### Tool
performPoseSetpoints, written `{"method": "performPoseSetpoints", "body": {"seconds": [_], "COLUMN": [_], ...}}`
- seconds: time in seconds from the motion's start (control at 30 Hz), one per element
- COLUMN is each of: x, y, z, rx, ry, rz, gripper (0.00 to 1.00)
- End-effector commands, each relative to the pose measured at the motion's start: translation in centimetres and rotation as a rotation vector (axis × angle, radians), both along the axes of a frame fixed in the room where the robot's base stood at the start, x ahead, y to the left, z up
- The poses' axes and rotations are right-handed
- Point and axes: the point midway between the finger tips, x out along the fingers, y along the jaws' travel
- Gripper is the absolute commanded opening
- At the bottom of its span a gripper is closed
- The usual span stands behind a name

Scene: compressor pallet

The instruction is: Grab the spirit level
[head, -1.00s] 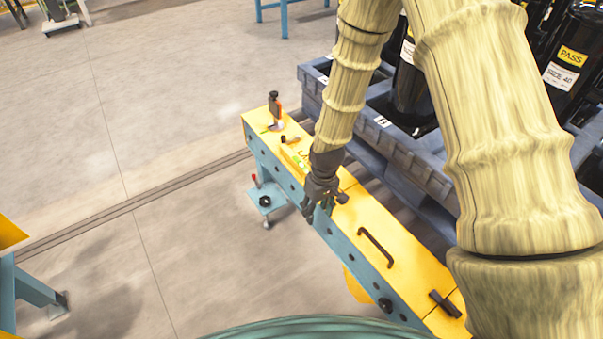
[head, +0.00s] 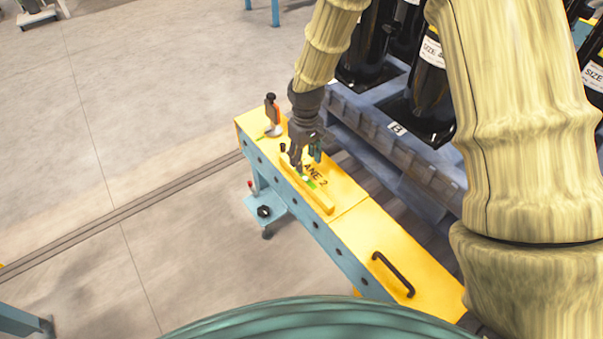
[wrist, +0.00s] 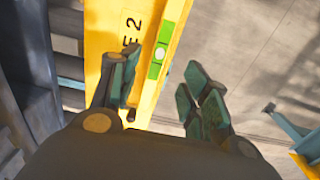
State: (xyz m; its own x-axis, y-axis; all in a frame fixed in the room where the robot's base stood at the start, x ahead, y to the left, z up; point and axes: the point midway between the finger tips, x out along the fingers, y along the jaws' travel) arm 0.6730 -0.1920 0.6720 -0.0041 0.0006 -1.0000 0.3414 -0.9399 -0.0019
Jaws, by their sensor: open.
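The spirit level is a slim yellow bar (head: 322,200) with a green vial, lying along the near left edge of the yellow beam top (head: 350,195). I cannot tell the remaining height.
An orange-handled tool (head: 273,112) stands at the far end of the beam. A black handle (head: 393,273) rises from the nearer beam top. A blue-grey pallet (head: 375,135) with black compressors (head: 430,95) stands close on the right. The floor on the left is mostly clear.

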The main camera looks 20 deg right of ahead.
Motion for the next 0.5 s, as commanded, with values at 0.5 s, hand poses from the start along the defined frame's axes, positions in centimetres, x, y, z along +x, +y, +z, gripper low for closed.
{"method": "performPoseSetpoints", "body": {"seconds": [0.5], "x": [0.0], "y": [-0.1], "z": [-5.5], "rx": [0.000], "ry": [0.001], "rz": [-0.001], "gripper": [0.46]}}
